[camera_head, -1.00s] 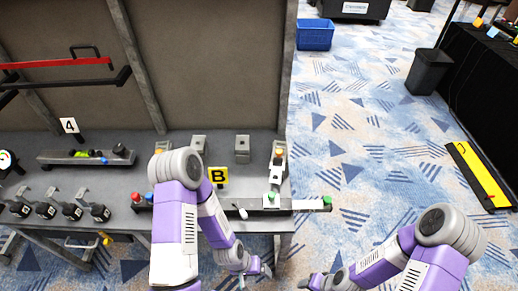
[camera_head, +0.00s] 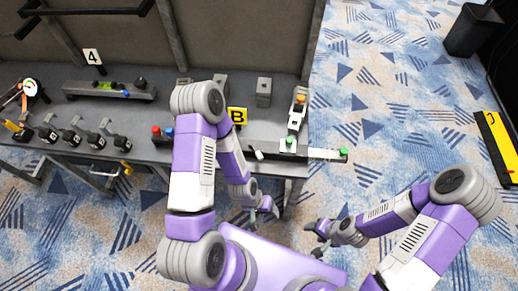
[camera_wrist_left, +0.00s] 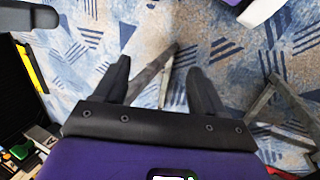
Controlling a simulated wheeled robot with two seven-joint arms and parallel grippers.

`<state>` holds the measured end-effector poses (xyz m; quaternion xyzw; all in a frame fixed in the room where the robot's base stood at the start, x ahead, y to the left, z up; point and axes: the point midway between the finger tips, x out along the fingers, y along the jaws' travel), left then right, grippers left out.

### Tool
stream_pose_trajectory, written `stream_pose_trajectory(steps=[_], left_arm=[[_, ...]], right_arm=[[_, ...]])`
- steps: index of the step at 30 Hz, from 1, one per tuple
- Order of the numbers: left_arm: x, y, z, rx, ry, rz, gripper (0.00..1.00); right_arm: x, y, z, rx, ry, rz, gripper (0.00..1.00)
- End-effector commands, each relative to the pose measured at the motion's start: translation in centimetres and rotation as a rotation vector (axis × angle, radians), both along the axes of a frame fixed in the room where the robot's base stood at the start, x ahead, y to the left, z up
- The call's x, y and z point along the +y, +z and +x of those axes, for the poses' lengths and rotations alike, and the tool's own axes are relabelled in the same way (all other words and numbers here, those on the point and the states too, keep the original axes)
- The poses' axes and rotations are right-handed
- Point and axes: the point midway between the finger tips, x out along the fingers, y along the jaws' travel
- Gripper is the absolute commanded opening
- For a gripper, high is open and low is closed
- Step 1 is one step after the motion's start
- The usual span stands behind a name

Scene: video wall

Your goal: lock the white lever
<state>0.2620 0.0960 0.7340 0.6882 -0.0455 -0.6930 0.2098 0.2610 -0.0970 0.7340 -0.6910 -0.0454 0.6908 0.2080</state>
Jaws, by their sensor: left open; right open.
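My left gripper (camera_head: 266,207) is open and empty, in front of the bench edge and over the floor, apart from the lever. Its two spread fingers also show in the left wrist view (camera_wrist_left: 160,82), with carpet and metal legs beyond. My right gripper (camera_head: 318,238) is open and empty over the carpet, right of the left one.
Several black-handled levers (camera_head: 97,142) line the bench at left. Open carpet (camera_head: 400,115) lies right.

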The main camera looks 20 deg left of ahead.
Motion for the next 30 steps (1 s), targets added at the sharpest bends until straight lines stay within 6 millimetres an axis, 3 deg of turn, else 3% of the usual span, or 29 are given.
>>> stream_pose_trajectory(steps=[2, 8, 13, 20, 30], left_arm=[[-0.4, 0.0, 0.5, 0.015, 0.001, -0.008, 0.57], [-2.3, 0.3, 2.9, 0.136, 0.014, -0.019, 0.27], [-3.1, 1.3, 5.5, 0.268, 0.041, 0.073, 0.01], [-2.3, 4.2, 10.0, 0.358, 0.148, 0.343, 0.0], [-0.3, 12.9, 17.6, 0.216, 0.519, 0.808, 0.0]], right_arm=[[0.0, 0.0, 0.0, 0.0, 0.0, 0.0, 0.59], [0.0, -0.1, 0.0, 0.0, 0.0, 0.0, 0.59], [0.0, -0.1, 0.0, 0.0, 0.0, 0.0, 0.59], [0.0, -0.2, 0.0, 0.0, 0.0, 0.0, 0.59], [0.0, -0.3, 0.0, 0.0, 0.0, 0.0, 0.59]])
